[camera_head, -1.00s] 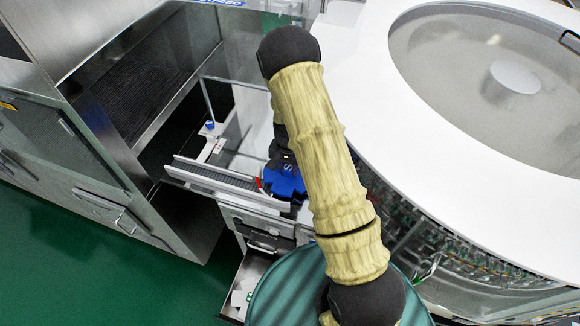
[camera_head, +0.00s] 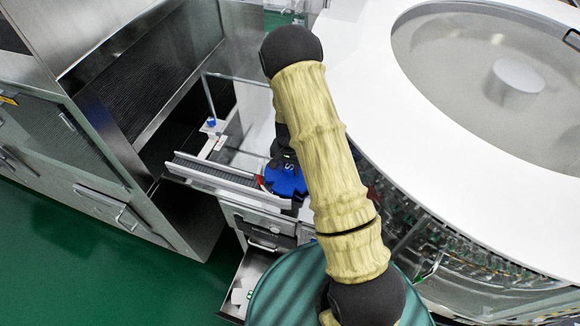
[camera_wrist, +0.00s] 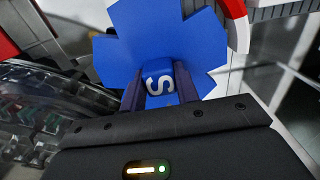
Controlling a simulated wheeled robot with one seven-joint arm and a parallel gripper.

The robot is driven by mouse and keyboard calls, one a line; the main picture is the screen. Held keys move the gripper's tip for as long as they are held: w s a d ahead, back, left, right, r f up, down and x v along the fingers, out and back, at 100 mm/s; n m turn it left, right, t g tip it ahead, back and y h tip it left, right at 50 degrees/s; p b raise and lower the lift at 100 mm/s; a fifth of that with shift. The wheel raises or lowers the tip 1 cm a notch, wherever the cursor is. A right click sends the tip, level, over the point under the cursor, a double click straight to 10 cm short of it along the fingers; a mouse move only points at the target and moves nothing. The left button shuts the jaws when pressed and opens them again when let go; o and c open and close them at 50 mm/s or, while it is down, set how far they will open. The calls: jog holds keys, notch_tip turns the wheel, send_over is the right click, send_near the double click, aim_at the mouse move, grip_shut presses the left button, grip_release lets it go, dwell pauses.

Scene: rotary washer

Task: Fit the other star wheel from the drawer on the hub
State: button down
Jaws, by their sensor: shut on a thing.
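A blue star wheel (camera_wrist: 155,45) with a toothed rim and a white letter S fills the upper middle of the wrist view. My gripper (camera_wrist: 160,88) is shut on a raised blue block of the wheel that bears the letter. In the head view the blue wheel (camera_head: 286,180) is at the right end of the conveyor, partly hidden by my arm. The hub is not visible; the wheel covers the place beneath it. I cannot tell whether the wheel rests on the hub or is held above it. The open drawer (camera_head: 243,284) is below, with pale items inside.
The conveyor (camera_head: 215,175) runs to the left of the wheel. A red curved guide (camera_wrist: 236,12) is close to the wheel's right edge. The large round washer (camera_head: 375,110) with a glass top stands at the right. Steel cabinets (camera_head: 95,165) stand at the left.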

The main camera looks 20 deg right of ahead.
jog(key=c, duration=1)
grip_release()
jog(key=shift+o, duration=0.2)
notch_tip(320, 180, up, 18)
jog(key=b, duration=0.3)
jog(key=shift+f+b, duration=0.25)
jog(key=shift+b, duration=0.1)
jog(key=s+r+n+t, duration=0.2)
jog(key=s+n, duration=0.4)
jog(key=s, duration=1.1)
jog(key=shift+r+n+t, duration=0.3)
jog(key=shift+r+n, duration=0.1)
jog(key=shift+r, duration=0.4)
